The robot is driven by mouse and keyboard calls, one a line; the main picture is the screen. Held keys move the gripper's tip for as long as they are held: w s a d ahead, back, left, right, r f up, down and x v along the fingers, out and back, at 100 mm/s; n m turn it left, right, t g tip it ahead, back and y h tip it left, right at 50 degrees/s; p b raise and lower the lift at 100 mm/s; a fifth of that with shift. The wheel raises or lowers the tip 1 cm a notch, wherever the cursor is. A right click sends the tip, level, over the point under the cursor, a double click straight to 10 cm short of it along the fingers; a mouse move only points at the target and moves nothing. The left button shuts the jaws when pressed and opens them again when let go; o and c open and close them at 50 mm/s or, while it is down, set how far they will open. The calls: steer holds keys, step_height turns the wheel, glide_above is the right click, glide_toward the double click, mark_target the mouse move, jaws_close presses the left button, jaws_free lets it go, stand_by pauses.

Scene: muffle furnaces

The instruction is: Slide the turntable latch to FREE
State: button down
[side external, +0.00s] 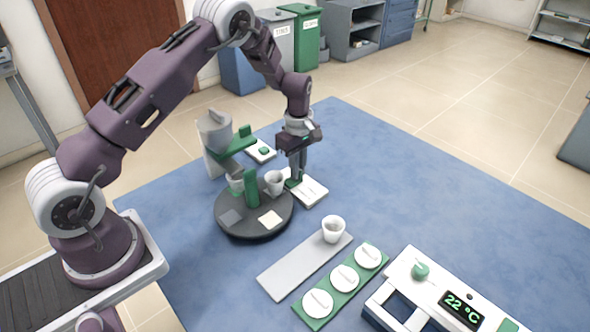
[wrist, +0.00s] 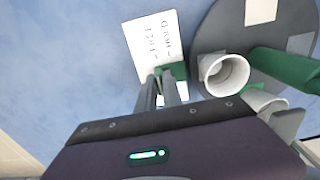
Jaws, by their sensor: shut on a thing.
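The turntable latch is a small green block (wrist: 180,71) on a white plate (wrist: 146,27) marked FREE and HOLD. In the wrist view FREE is the left label and HOLD the right one, nearer the turntable (wrist: 215,30). My gripper (wrist: 160,76) is shut on the latch, whose green shows mostly to the right of the fingers. The fingers hide part of it, so I cannot tell exactly which mark it lines up with. In the side view my gripper (side external: 295,181) points down at the plate (side external: 316,191), beside the dark round turntable (side external: 232,228).
White cups, one of them (side external: 274,183), and a green post (side external: 252,190) stand on the turntable close to my gripper. A grey strip (side external: 290,272) with a cup, a green tray (side external: 325,304) of white discs and a 22 °C unit (side external: 462,309) stand in front. The blue mat at right is clear.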

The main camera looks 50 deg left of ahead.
steer(key=c, duration=1.5)
jaws_free()
steer(key=shift+w, duration=0.2)
steer(key=shift+r, duration=0.1)
step_height(320, 180, up, 7)
steer(key=shift+r, duration=0.2)
steer(key=s+d+r+m+t, duration=0.1)
steer(key=s+d+r+m, duration=0.25)
steer(key=s+r, duration=0.45)
steer(key=s+d+r+m+t, duration=0.2)
steer(key=s+d+r+m, duration=0.15)
steer(key=r, duration=0.75)
steer(key=s+d+r+m+t, duration=0.1)
steer(key=s+m, duration=0.2)
steer(key=s, duration=0.4)
steer(key=s+r+m, duration=0.1)
steer(key=s+m, duration=0.3)
steer(key=s, duration=0.3)
steer(key=s+d+r+m+t, duration=0.1)
steer(key=s+m, duration=0.3)
steer(key=s, duration=0.3)
steer(key=shift+s+d+t, duration=0.1)
steer(key=shift+d+t, duration=0.2)
